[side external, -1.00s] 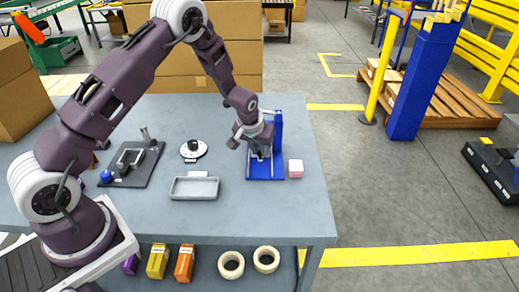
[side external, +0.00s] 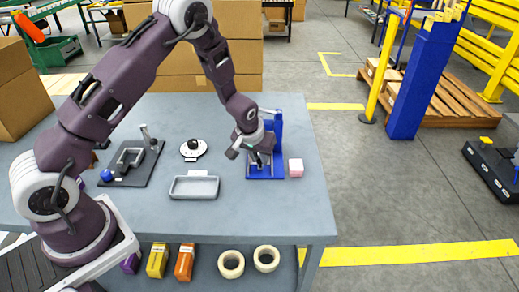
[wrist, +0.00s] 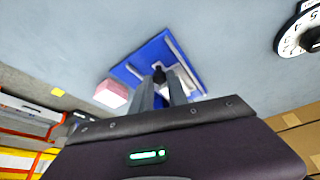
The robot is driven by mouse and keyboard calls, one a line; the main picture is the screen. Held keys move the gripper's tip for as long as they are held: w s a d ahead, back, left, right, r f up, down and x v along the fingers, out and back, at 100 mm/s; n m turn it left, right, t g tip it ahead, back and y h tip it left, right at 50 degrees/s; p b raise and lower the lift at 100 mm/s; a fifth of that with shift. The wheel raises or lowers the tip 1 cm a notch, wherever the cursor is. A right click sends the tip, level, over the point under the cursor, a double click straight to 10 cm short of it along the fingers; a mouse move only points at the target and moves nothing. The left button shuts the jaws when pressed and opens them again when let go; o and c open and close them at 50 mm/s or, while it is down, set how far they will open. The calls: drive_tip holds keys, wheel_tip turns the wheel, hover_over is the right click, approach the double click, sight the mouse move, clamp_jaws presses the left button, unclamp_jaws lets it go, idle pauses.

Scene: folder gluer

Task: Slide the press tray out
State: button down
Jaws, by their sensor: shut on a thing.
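The blue press (side external: 279,128) stands near the right side of the table, with a flat blue base (side external: 265,177) and an upright column at its back right. In the wrist view its blue base (wrist: 151,50) has a light grey tray part (wrist: 185,77) on it, partly hidden by my fingers. My gripper (side external: 260,163) is low over the front of the base. In the wrist view my gripper (wrist: 160,80) is shut on a small black knob (wrist: 159,73) at the tray. How far the tray is out of the press cannot be told.
A pink block (side external: 296,168) sits just right of the base. A grey shallow dish (side external: 194,188) lies to the left, with a round dial (side external: 194,149) behind it and a dark clamp fixture (side external: 132,163) farther left. The table front is clear.

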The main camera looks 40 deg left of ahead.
drive_tip(key=s+d, duration=0.3)
drive_tip(key=shift+s+d, duration=0.25)
drive_tip(key=shift+d, duration=0.05)
drive_tip(key=c, duration=1.3)
unclamp_jaws()
drive_tip(key=s+d+r+m+h, duration=0.1)
drive_tip(key=s+r, duration=0.4)
drive_tip(key=r, duration=0.3)
drive_tip(key=s+d+r+t, duration=0.1)
drive_tip(key=s+r, duration=0.3)
drive_tip(key=r, duration=0.5)
drive_tip(key=s+d+r+m+h, duration=0.1)
drive_tip(key=s+r, duration=0.4)
drive_tip(key=r, duration=0.3)
drive_tip(key=s+r, duration=0.1)
drive_tip(key=s, duration=0.4)
drive_tip(key=s+r+m, duration=0.1)
drive_tip(key=s+r, duration=0.1)
drive_tip(key=s, duration=0.3)
drive_tip(key=s+r+m, duration=0.1)
drive_tip(key=s, duration=0.4)
drive_tip(key=shift+s+d+r+t, duration=0.1)
drive_tip(key=shift+s+r+t, duration=0.05)
drive_tip(key=shift+r+t, duration=0.15)
